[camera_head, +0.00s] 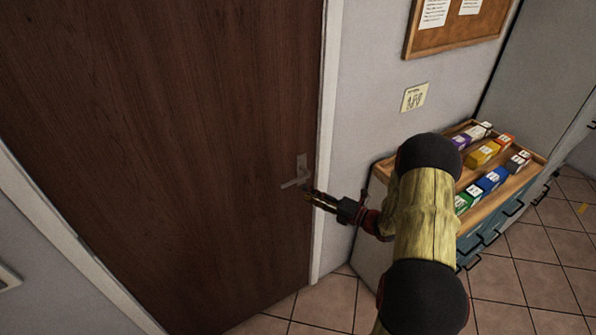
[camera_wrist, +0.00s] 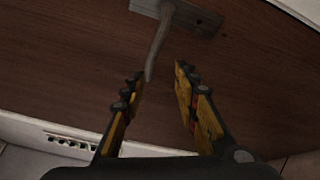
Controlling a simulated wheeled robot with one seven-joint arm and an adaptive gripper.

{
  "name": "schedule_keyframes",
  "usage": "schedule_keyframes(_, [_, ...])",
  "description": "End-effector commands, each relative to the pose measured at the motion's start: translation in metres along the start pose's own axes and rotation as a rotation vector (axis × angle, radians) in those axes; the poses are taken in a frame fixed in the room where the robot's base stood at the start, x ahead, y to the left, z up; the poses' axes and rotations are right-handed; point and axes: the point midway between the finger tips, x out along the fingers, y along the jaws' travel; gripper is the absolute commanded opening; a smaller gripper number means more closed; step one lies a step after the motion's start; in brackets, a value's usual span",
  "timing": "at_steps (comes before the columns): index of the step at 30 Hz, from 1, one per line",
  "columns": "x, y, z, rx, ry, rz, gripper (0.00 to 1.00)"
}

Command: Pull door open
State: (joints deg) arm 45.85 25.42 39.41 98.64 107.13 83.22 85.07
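The dark brown wooden door (camera_head: 180,150) fills the left of the head view and stands shut in its white frame. Its grey lever handle (camera_head: 296,182) is near the right edge, with a plate behind it. My gripper (camera_head: 310,196) is just right of and slightly below the handle. In the wrist view the lever (camera_wrist: 160,45) points down from its plate, its free end near the gap between the fingertips. My gripper's yellow-and-black fingers (camera_wrist: 158,75) are apart, with nothing clasped between them. I cannot tell whether a finger touches the lever.
A teal cabinet (camera_head: 484,243) with a wooden tray (camera_head: 530,172) of coloured boxes stands right of my arm. Tiled floor (camera_head: 330,300) is clear before the door.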

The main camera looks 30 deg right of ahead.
Motion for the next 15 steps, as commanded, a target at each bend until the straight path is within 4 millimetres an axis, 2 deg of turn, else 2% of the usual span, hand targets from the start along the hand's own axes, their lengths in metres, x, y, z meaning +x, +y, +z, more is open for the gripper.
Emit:
schedule_keyframes(3, [0.0,0.006,0.008,0.111,-0.033,0.023,0.3])
schedule_keyframes(8, [0.001,0.008,0.008,0.189,-0.03,0.033,0.3])
schedule_keyframes(11, [0.009,0.008,0.008,0.197,-0.027,0.033,0.3])
schedule_keyframes(15, [0.029,0.009,0.007,0.195,-0.024,0.034,0.3])
